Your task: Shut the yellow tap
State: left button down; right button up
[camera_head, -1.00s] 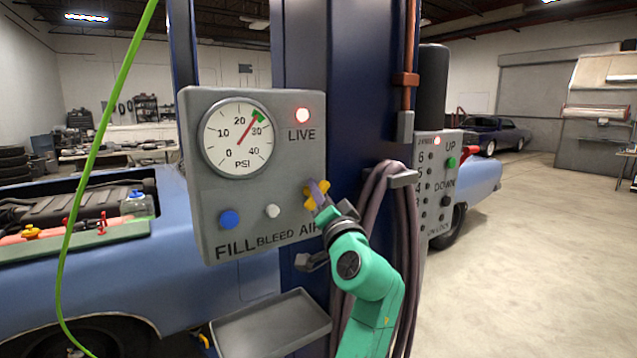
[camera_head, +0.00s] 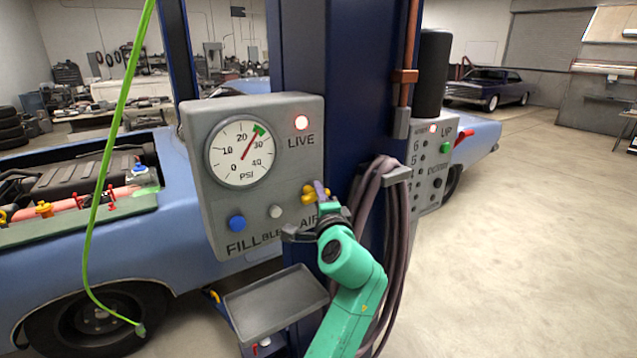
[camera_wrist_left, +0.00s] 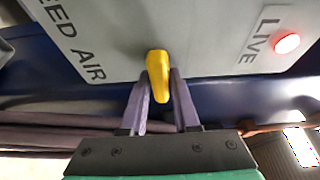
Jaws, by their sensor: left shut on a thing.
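The yellow tap (camera_head: 307,194) sits at the lower right of the grey air panel (camera_head: 290,150), above the letters AIR. In the left wrist view its yellow handle (camera_wrist_left: 158,68) stands out from the panel between my two purple fingers. My left gripper (camera_head: 320,190) is shut on this handle. The fingers hide part of the tap in the head view. The red LIVE lamp (camera_head: 301,122) is lit. The gauge (camera_head: 241,153) needle points a little below 30, by the green mark. My right gripper is not in view.
A blue button (camera_head: 236,223) and a white button (camera_head: 275,211) sit left of the tap. A grey tray (camera_head: 275,305) is below the panel. Looped hoses (camera_head: 398,240) hang close on the right. A green hose (camera_head: 115,130) hangs at the left.

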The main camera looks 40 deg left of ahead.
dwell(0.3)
pick_arm(q)
jog(key=shift+f, duration=0.1)
jog(key=c, duration=0.7)
grip_release()
jog(key=shift+c, duration=0.2)
